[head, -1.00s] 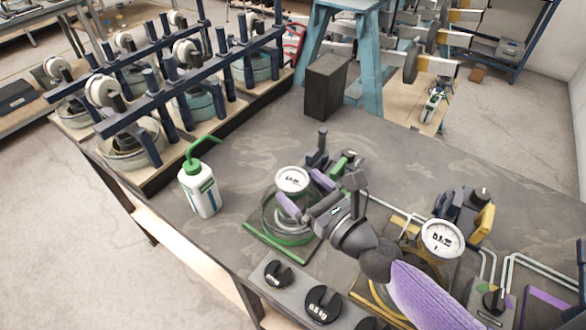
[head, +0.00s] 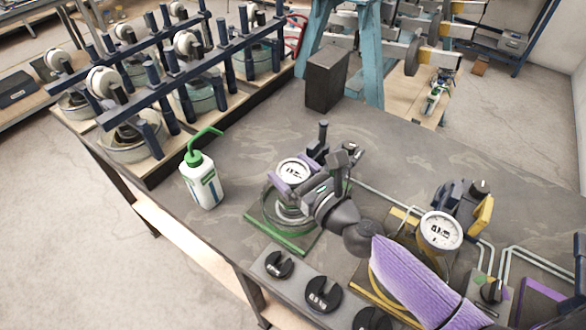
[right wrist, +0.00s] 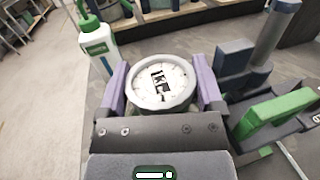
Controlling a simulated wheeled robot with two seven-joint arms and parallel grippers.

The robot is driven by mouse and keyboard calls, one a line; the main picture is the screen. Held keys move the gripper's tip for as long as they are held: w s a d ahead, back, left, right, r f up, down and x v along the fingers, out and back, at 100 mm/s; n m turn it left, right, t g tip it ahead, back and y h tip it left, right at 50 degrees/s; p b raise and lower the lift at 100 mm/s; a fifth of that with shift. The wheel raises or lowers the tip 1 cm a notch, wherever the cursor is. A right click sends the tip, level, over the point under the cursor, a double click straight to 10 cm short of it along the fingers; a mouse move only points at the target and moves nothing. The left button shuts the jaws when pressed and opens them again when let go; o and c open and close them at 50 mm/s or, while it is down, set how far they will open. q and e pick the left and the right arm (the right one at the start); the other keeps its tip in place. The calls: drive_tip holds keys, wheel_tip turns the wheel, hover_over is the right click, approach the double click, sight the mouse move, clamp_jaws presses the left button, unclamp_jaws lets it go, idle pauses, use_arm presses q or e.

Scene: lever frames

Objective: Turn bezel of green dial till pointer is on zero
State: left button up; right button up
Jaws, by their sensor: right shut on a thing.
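The green dial (head: 294,171) has a round white face and a grey bezel and stands over a green-edged base (head: 285,240) on the bench. My right gripper (head: 291,178) is at it, with its purple fingers on both sides of the bezel. In the right wrist view the dial face (right wrist: 160,83) sits between the two purple fingers (right wrist: 160,90), which are shut on the bezel. The dark markings on the face are visible, but the pointer's reading is too small to tell. My left gripper is not in view.
A white bottle with a green spout (head: 201,181) stands left of the dial. A second dial with yellow parts (head: 440,231) is to the right. Black slotted weights (head: 323,295) lie in front. A dark block (head: 326,79) stands behind; the bench between is clear.

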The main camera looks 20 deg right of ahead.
drive_tip(key=shift+r+m+t+h+p, duration=0.1)
drive_tip(key=shift+m+t+h+p, duration=0.4)
drive_tip(key=shift+m+h, duration=0.4)
drive_tip(key=shift+m+h+p, duration=0.35)
drive_tip(key=shift+m+h, duration=0.25)
drive_tip(key=shift+h, duration=0.6)
drive_tip(key=m+h, duration=0.1)
drive_tip(key=h, duration=0.1)
drive_tip(key=shift+m+h, duration=0.9)
drive_tip(key=shift+h, duration=0.8)
drive_tip(key=o, duration=1)
drive_tip(key=shift+s, duration=0.15)
